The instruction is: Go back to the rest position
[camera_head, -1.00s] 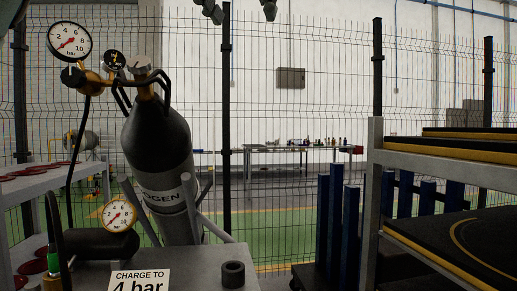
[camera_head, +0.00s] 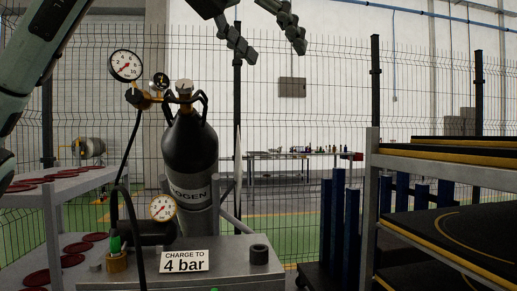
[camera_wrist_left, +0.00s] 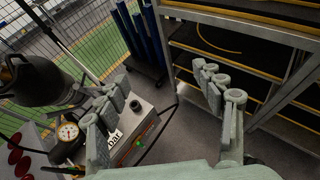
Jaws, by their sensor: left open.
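My left gripper (camera_head: 266,38) hangs into the top of the head view, its two grey-green fingers spread and nothing between them. It appears above and right of the black nitrogen cylinder (camera_head: 190,150). In the left wrist view the open fingers (camera_wrist_left: 160,88) frame bare floor, and the left finger overlaps the view of the charging cart (camera_wrist_left: 145,120). A piece of my left arm (camera_head: 35,60) crosses the upper left of the head view. My right gripper does not show.
The cart (camera_head: 235,262) carries a small gauge (camera_head: 163,208) and a "4 bar" sign (camera_head: 184,262). A regulator gauge (camera_head: 126,66) sits by the cylinder top. A shelf with red discs (camera_head: 70,180) stands left, a black-topped rack (camera_head: 440,160) right. A wire fence (camera_head: 310,110) stands behind.

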